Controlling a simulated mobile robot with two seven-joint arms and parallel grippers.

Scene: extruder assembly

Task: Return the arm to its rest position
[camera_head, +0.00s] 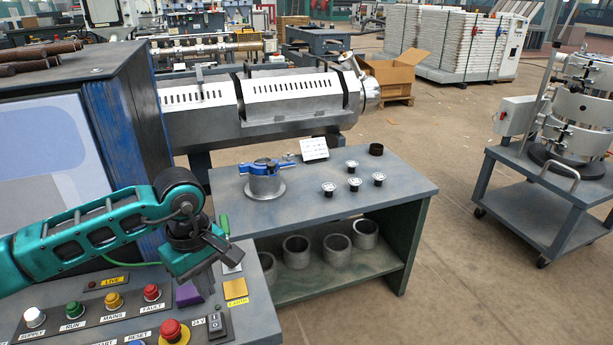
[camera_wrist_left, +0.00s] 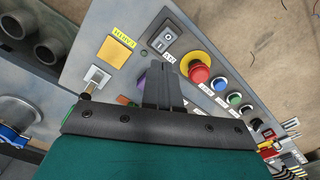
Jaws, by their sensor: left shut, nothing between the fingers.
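My left arm (camera_head: 95,230) is teal and reaches in from the left in the head view, bent over the sloped control panel. My left gripper (camera_head: 226,247) is over the right part of this panel, above its upper edge. In the left wrist view the two dark fingers (camera_wrist_left: 162,82) are together, with nothing between them. They appear apart from the panel (camera_wrist_left: 135,75), though the exact gap is hard to judge. The fingers partly hide a purple piece on the panel. My right gripper is in neither view.
The panel carries a red emergency button (camera_head: 173,331), several coloured buttons, a rocker switch (camera_head: 215,325) and a yellow plate (camera_head: 235,289). A blue-sided cabinet (camera_head: 125,120) stands behind the arm. A workbench (camera_head: 400,190) with small parts is beyond; open floor lies right.

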